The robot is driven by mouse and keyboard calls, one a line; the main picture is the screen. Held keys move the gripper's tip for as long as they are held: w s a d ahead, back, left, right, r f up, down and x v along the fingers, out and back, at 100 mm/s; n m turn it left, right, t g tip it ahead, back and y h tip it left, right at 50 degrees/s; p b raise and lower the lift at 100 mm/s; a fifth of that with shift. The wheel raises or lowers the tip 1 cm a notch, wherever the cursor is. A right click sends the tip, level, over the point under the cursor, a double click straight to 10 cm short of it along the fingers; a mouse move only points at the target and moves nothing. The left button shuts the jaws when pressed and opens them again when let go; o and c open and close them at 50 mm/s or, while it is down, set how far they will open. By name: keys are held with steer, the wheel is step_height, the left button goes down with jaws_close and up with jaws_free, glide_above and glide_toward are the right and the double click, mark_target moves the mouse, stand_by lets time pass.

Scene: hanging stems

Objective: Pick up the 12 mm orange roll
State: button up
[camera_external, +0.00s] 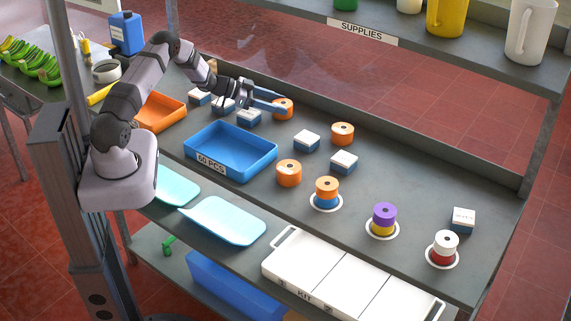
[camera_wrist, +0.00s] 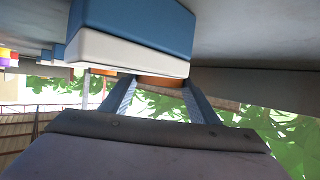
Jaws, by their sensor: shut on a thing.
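My gripper (camera_external: 279,102) reaches over the back of the table and is shut on an orange roll (camera_external: 284,110). In the wrist view the orange roll (camera_wrist: 160,81) shows as a strip between the two fingers, mostly hidden behind a blue and white box. I cannot tell whether the roll touches the table. Other orange rolls stand at the back right (camera_external: 343,134) and nearer the front (camera_external: 289,173). Another orange roll (camera_external: 327,186) sits on top of a blue one on a white round base. Width marks on the rolls are too small to read.
A blue tray (camera_external: 231,150) marked "60 PCS" and an orange tray (camera_external: 160,112) lie left of my gripper. Small blue and white boxes (camera_external: 306,140) stand nearby. Stacked rolls (camera_external: 383,218) and a white kit case (camera_external: 340,285) are at the front right. A supply shelf (camera_external: 430,50) overhangs the back.

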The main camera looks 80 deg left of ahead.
mark_target(277, 104)
step_height(277, 104, up, 10)
steer(key=shift+f+b, duration=0.1)
steer(key=shift+b, duration=1)
